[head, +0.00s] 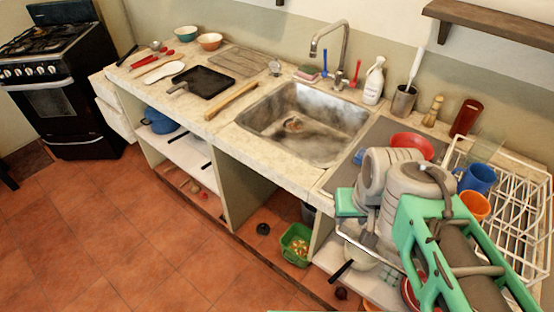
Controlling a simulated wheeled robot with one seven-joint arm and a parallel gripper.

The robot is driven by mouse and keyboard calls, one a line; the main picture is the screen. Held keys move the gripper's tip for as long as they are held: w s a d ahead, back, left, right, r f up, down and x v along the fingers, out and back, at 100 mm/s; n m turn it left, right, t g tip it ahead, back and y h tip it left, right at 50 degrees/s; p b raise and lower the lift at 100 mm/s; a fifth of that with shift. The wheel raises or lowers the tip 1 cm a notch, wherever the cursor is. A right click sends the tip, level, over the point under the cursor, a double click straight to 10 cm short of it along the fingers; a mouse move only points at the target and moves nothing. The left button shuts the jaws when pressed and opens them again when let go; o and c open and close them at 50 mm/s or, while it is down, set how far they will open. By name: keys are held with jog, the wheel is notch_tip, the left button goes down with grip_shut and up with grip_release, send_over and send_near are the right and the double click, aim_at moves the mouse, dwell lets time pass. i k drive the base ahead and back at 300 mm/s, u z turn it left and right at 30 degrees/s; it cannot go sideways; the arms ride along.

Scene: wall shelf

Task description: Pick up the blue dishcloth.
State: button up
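No blue dishcloth can be made out for certain. A small blue patch (358,157) shows at the edge of the grey draining surface right of the sink, mostly hidden behind my arm; I cannot tell whether it is cloth. My arm, green and grey, reaches over the right end of the counter. A teal part at its end, probably my gripper (349,203), hangs in front of the counter's front edge. Its fingers cannot be made out, so I cannot see whether it is open or shut, or whether it holds anything.
The metal sink (305,93) is left of the draining surface. A red bowl (412,145), blue cup (478,178), orange cup (474,205) and white dish rack (520,204) crowd the right. Open shelves below hold a blue pot (158,122) and green bin (296,243). The left floor is clear.

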aim_at(358, 158)
jog(key=u, duration=1.4)
jog(key=i, duration=1)
